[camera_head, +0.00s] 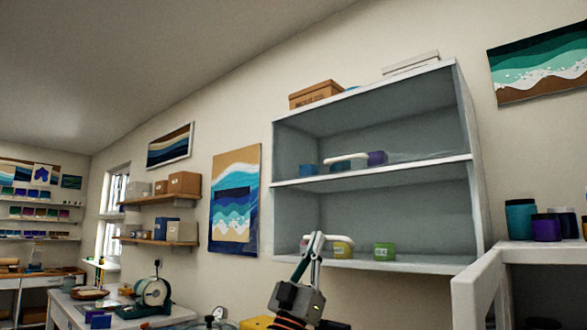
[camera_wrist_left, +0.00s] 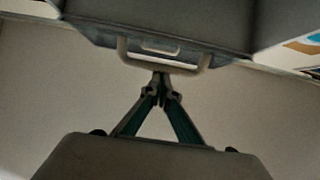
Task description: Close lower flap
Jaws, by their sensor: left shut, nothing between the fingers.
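The shelf cabinet (camera_head: 400,175) hangs on the wall with an upper and a lower compartment. Two pale bar handles show in front of it, an upper one (camera_head: 345,158) and a lower one (camera_head: 343,239). The lower flap's panel cannot be clearly made out in the head view. In the left wrist view a pale handle (camera_wrist_left: 160,63) sits below a grey surface. My left gripper (camera_head: 318,237) is shut and empty. Its fingertips, also in the left wrist view (camera_wrist_left: 161,79), are right at the handle's middle; I cannot tell whether they touch. My right gripper is not in view.
A green jar (camera_head: 384,251) and a yellow jar (camera_head: 342,251) stand in the lower compartment. A brown box (camera_head: 314,94) sits on top. A white unit (camera_head: 478,285) with jars stands at the right. Wall shelves (camera_head: 160,199) with boxes hang left.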

